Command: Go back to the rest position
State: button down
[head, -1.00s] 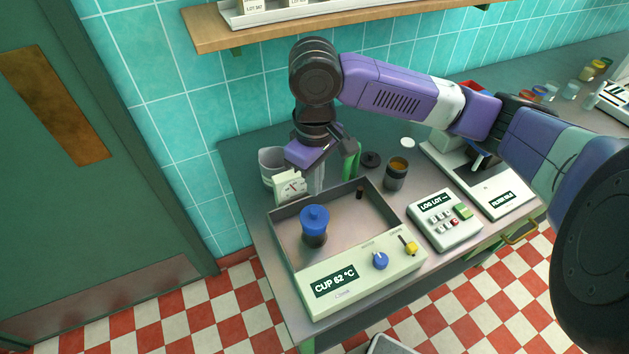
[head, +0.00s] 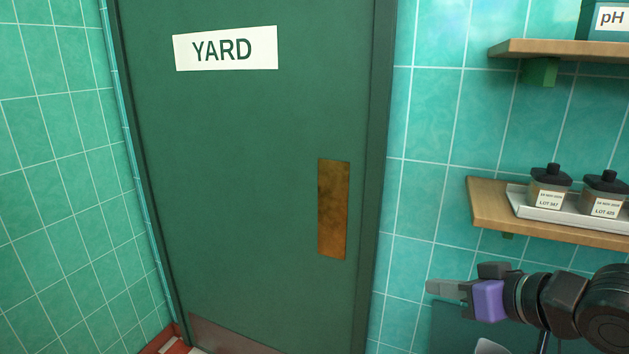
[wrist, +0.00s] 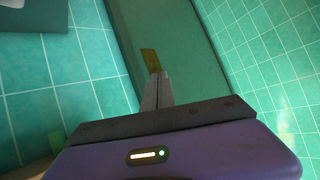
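My gripper (head: 440,289) is at the lower right of the head view, raised in front of the teal tiled wall and pointing left. Its two grey fingers lie together. In the wrist view my gripper (wrist: 158,90) shows the fingers side by side with no gap and nothing between them. They point towards the green door (wrist: 180,60) and its brass plate (wrist: 150,61). The rest of my arm runs off the right edge of the head view.
The green door (head: 240,200) with a YARD sign (head: 225,48) is closed. A wooden shelf (head: 488,205) holds a white tray (head: 535,213) with small lotted jars (head: 549,190), above my gripper. A higher shelf (head: 560,50) is at top right.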

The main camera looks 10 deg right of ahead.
jog(key=a+r+m+t+b, duration=0.1)
jog(key=a+r+m+t, duration=0.25)
jog(key=r+t, duration=0.9)
jog(key=s+a+f+g+h+b, duration=0.1)
jog(key=s+a+f+g, duration=0.1)
jog(key=s+f, duration=0.9)
jog(key=s+a+f+n+g+h+b, duration=0.1)
jog(key=s+f+g, duration=0.3)
jog(key=s+f, duration=0.7)
jog(key=s+a+f+n+g+h+b, duration=0.1)
jog(key=s+a+f+g, duration=0.2)
jog(key=s+f, duration=0.8)
jog(key=s, duration=0.4)
jog(key=shift+s+a+h+b, duration=0.2)
jog(key=shift+h+b, duration=0.1)
jog(key=shift+b, duration=0.1)
